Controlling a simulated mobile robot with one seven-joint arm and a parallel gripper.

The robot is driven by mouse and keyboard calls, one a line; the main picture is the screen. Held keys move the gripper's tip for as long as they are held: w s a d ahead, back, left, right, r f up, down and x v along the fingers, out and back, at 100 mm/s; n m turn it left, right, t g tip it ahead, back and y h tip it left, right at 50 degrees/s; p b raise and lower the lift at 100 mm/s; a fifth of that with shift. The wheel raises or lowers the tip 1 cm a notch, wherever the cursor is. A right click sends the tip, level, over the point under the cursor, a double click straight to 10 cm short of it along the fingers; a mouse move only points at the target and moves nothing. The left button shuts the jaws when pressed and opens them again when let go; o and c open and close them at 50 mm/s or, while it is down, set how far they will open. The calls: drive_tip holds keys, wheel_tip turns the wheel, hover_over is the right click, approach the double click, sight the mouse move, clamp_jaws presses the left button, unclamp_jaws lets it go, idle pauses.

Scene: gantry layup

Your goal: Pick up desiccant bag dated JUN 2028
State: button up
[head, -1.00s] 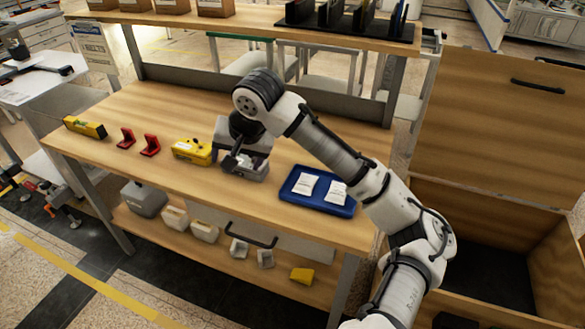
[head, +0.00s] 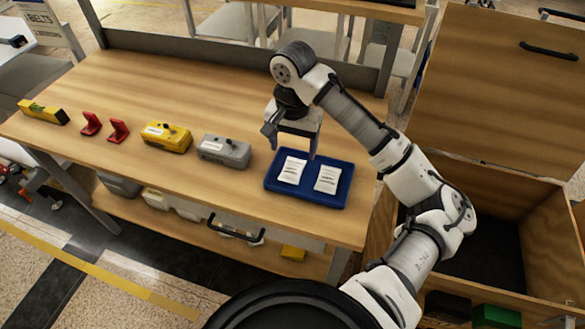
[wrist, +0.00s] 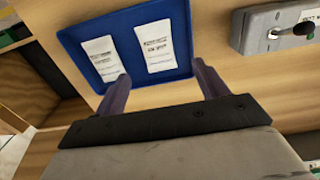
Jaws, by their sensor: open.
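Two white desiccant bags lie flat and apart in a blue tray (head: 306,199) on the wooden bench. In the head view one is the left bag (head: 291,170) and the other the right bag (head: 327,179). In the wrist view one bag (wrist: 101,58) is on the left and one (wrist: 156,46) on the right. Their printing is too small to read, so I cannot tell which is dated JUN 2028. My gripper (head: 291,143) is open and empty above the tray's back edge. In the wrist view its fingers (wrist: 160,84) are spread beside the tray's near edge.
A grey box with a switch (head: 224,151) stands left of the tray, and it also shows in the wrist view (wrist: 262,30). A yellow box (head: 167,137), red brackets (head: 104,127) and a yellow level (head: 43,112) are farther left. An open wooden crate (head: 520,240) stands right of the bench.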

sight(294, 163)
drive_tip(key=shift+w+d+f+p, duration=0.1)
drive_tip(key=shift+f+p, duration=0.4)
drive_tip(key=shift+f, duration=2.65)
drive_tip(key=c, duration=1.1)
drive_tip(key=shift+r, duration=0.1)
